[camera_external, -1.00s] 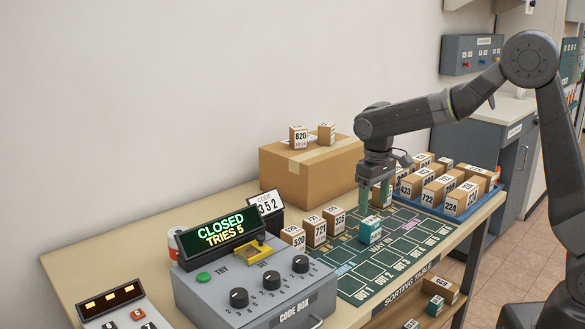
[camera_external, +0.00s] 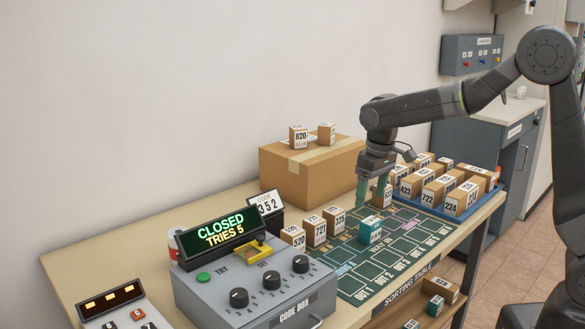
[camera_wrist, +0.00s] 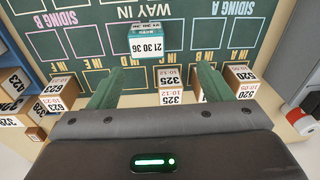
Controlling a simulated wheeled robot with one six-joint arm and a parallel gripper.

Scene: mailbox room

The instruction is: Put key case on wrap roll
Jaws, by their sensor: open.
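No thing is labelled as a key case; a small teal box with a white number label (camera_external: 370,230) stands on the green sorting mat, and it also shows upright in the wrist view (camera_wrist: 147,44). A red and white roll-like thing (camera_external: 175,234), possibly the wrap roll, stands behind the code box, partly hidden. My gripper (camera_external: 370,200) is open and empty above the mat, close to the teal box. In the wrist view its green fingers (camera_wrist: 158,76) are spread, with the teal box beyond their tips and a brown 325 box (camera_wrist: 168,84) between them.
Numbered brown boxes (camera_external: 315,230) stand left of the mat. A large carton (camera_external: 312,170) stands behind, and a blue tray of boxes (camera_external: 474,212) is at the right. The code box (camera_external: 255,290) fills the front. Much of the green mat (camera_external: 385,262) is clear.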

